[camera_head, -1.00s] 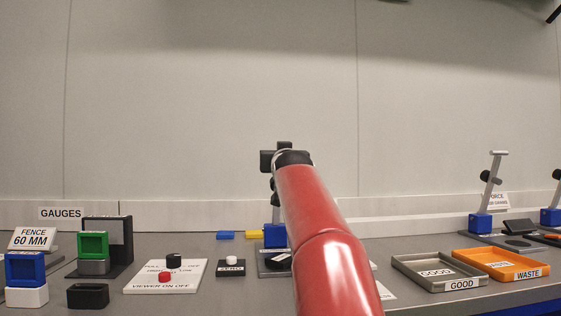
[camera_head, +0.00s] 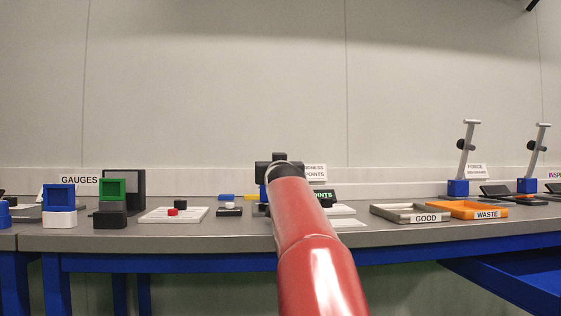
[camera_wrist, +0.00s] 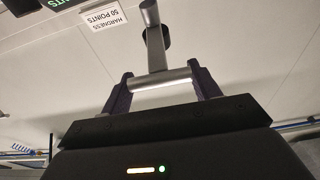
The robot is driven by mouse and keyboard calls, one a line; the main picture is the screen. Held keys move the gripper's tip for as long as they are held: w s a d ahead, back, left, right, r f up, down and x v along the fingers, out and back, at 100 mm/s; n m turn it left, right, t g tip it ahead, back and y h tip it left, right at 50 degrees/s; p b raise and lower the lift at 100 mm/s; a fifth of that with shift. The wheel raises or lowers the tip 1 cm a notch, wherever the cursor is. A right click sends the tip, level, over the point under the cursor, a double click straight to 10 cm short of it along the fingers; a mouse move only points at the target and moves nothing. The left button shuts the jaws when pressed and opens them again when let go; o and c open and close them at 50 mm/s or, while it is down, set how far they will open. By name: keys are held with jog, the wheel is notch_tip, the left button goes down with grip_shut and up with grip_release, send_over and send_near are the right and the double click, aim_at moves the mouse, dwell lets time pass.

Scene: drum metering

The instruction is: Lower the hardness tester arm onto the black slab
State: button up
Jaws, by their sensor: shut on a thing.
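My gripper (camera_wrist: 160,76) is shut on the grey crossbar handle (camera_wrist: 170,80) of the hardness tester arm in the wrist view. The bar lies across between both dark fingers. The tester's grey lever (camera_wrist: 155,45) runs from the bar away from my gripper. In the head view my dark gripper (camera_head: 279,166) is at the tester, behind my red arm. A sliver of the tester's blue block (camera_head: 263,192) shows beside it. The black slab is hidden or cannot be made out, and whether the tester touches it cannot be seen.
The good tray (camera_head: 390,214) and orange waste tray (camera_head: 462,207) stand to the right. Two similar levers on blue blocks (camera_head: 458,188) stand farther right. A white button panel (camera_head: 155,215) and stacked gauges (camera_head: 60,198) are at left. A hardness sign (camera_wrist: 105,17) is near the tester.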

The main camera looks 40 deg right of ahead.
jog(key=shift+s+f, duration=0.1)
jog(key=shift+f, duration=0.65)
jog(key=o, duration=1.4)
jog(key=shift+a, duration=0.1)
jog(key=shift+b+v, duration=0.95)
jog(key=shift+v, duration=2.95)
jog(key=shift+c, duration=0.3)
